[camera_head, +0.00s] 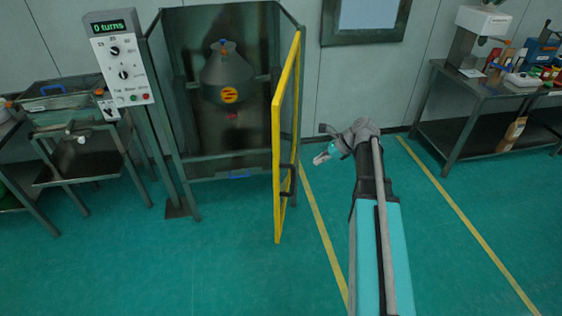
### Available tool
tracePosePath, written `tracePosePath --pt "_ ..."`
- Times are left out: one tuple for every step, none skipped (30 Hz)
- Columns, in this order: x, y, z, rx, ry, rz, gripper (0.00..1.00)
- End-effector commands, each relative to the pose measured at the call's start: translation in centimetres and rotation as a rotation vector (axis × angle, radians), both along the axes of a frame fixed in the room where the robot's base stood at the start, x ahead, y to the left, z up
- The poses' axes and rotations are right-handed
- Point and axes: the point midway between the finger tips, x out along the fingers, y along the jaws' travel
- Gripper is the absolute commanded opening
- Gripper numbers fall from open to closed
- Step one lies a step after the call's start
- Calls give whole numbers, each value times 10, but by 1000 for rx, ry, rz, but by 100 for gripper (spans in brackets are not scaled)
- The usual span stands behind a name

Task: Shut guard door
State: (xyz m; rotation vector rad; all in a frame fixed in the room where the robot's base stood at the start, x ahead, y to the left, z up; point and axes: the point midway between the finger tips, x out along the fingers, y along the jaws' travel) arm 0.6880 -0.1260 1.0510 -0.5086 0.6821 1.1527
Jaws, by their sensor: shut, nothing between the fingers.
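The guard door (276,170) is a yellow-framed panel hinged at the right side of a dark metal enclosure. It stands open, swung out toward me, and is seen nearly edge-on. A dark handle (287,194) sits on its lower part. Inside the enclosure (235,163) hangs a grey rounded vessel (226,72) with a yellow and red label. My gripper (318,160) is to the right of the door, shut and empty, and looks apart from it. The depth between them is hard to judge.
A control panel (123,68) reading "0 turns" stands left of the enclosure. Benches stand at the far left (80,125) and right (490,90), the right one holding bottles and instruments. The green floor (200,265) before the enclosure is clear, with yellow lines at the right.

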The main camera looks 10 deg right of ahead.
Motion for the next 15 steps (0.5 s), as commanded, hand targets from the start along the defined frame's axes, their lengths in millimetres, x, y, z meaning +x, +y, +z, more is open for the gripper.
tracePosePath --pt "2 -2 3 12 8 -15 0" --pt "3 -3 4 17 12 -21 0" --pt "3 -3 4 22 15 -26 0" --pt "3 -2 4 24 17 -27 0" --pt "3 -1 4 25 17 -28 0" --pt "3 0 4 25 18 -25 0" --pt "3 1 4 25 18 -24 0" --pt "4 2 4 25 17 -22 0" --pt "4 3 4 24 18 -21 0" --pt "4 4 4 24 18 -19 0" --pt "4 4 4 24 18 -18 0" --pt "4 5 4 23 17 -16 0" --pt "4 6 4 23 17 -16 0" --pt "5 6 4 23 17 -14 0" --pt "5 7 3 23 16 -13 0"
